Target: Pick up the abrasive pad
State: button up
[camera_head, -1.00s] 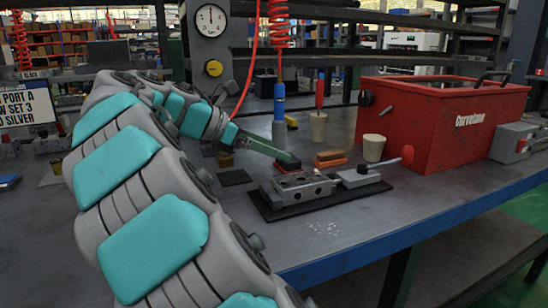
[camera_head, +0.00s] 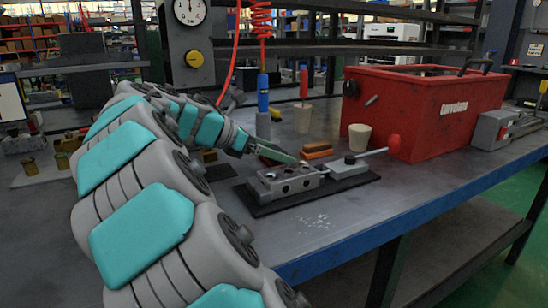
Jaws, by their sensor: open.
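My gripper (camera_head: 284,156) is at the end of my arm, low over the bench behind the grey metal valve block (camera_head: 285,182). A long green finger shows side-on; the other finger cannot be made out. A small dark red pad-like piece shows by the fingertip, mostly hidden, and I cannot tell whether it touches the finger. An orange-brown block (camera_head: 317,152) lies just right of the fingertip, apart from it. I cannot tell for sure which of these two is the abrasive pad. The gripper is open, and I see nothing held in it.
The valve block and a grey piece with a red-knobbed lever (camera_head: 392,145) sit on a black mat (camera_head: 262,209). A beige cup (camera_head: 360,138) and a red toolbox (camera_head: 430,110) stand to the right. Blue and red-handled tools stand behind. The bench front is clear.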

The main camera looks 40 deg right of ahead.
jog(key=c, duration=1)
jog(key=shift+r, duration=0.1)
